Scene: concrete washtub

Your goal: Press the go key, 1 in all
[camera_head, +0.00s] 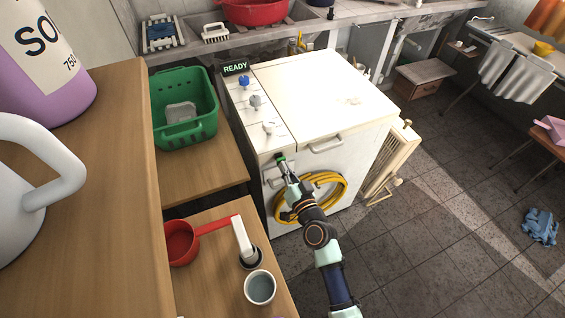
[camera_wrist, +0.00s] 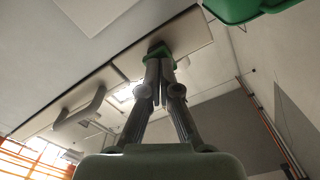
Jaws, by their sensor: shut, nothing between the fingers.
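A white washing machine (camera_head: 335,85) stands in the middle of the head view, and its small display (camera_head: 235,68) reads READY. A small green piece, which looks like the go key (camera_head: 280,157), shows at the top left of the machine's front. My gripper (camera_head: 285,168) is shut and empty, with its tips at this green piece. In the wrist view the shut fingertips (camera_wrist: 160,62) lie over the green key (camera_wrist: 156,49) and partly hide it. I cannot tell whether they touch it or whether it is pushed in.
Blue, grey and white knobs (camera_head: 255,101) sit on the machine's top left strip. A yellow hose (camera_head: 325,184) hangs coiled on the front, close to my arm. A green basket (camera_head: 185,110) stands left; a red pan (camera_head: 181,243) and a cup (camera_head: 260,287) stand below it.

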